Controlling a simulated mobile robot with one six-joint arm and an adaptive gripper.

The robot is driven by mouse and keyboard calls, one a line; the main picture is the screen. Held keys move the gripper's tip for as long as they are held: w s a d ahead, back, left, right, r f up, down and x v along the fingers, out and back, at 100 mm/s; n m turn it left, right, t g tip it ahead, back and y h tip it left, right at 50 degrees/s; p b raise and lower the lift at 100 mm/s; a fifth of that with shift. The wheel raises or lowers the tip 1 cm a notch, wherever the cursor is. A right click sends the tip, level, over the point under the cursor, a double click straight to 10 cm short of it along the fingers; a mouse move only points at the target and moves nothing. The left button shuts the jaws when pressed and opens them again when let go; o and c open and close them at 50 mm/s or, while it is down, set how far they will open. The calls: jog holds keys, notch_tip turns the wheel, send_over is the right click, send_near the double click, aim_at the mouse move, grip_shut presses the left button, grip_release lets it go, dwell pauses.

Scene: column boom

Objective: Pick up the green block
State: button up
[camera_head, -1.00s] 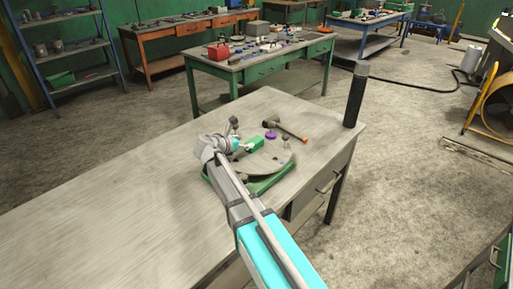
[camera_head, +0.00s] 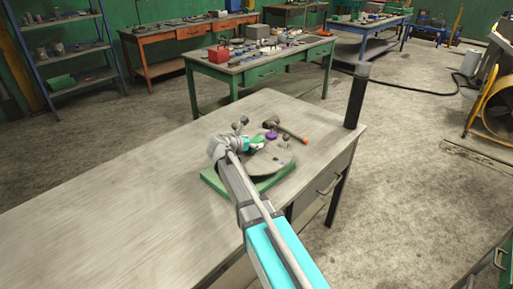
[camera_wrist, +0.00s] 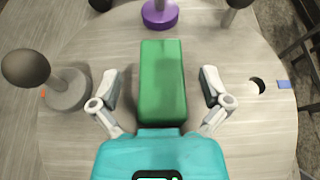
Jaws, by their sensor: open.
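The green block (camera_wrist: 162,80) lies on a round grey disc (camera_wrist: 235,140) that sits on a green base (camera_head: 213,183) on the bench. In the wrist view the block is upright in the picture, with its near end close to my palm. My gripper (camera_wrist: 160,87) is open, with one finger on each side of the block and a gap on both sides. Whether the fingertips are down at block height is hard to tell. In the head view my gripper (camera_head: 248,144) partly hides the block (camera_head: 257,141).
A purple piece (camera_wrist: 159,16) stands just beyond the block's far end. A dark round-topped knob (camera_wrist: 26,68) stands left of my left finger. The bench's left side is clear.

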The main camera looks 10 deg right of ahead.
jog(key=shift+w+d+f, duration=0.15)
jog(key=shift+w+d, duration=0.1)
jog(key=shift+d, duration=0.05)
dwell(0.4)
jog(key=c, duration=1.3)
